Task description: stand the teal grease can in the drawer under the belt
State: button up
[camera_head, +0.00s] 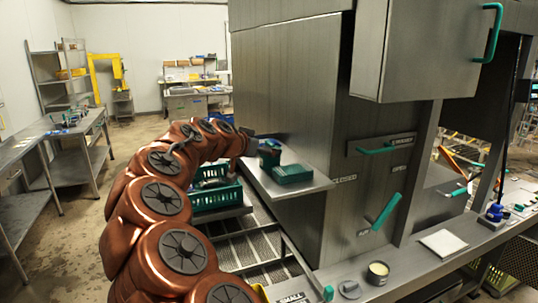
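A small dark teal upright thing (269,156), possibly the grease can, stands on a grey metal shelf (318,184) on the near side of the steel machine. A flat teal box (293,173) lies right beside it. My copper arm curves up from the front, and its end with my gripper (252,140) is at the left of the upright teal thing. The fingers are too small and dark to tell whether they are open or touch it. A drawer under the belt cannot be made out clearly; a label reading "SMALL" (291,298) shows at the bottom edge.
A green crate (216,197) with items sits low behind my arm, near an open grated frame (258,246). The steel machine (290,100) fills the middle. A counter (410,265) at right holds a round tin (378,272) and a white cloth (443,243). Teal handles stick out.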

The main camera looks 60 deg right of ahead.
jog(key=b+v, duration=0.2)
jog(key=v, duration=0.5)
jog(key=shift+a, duration=0.1)
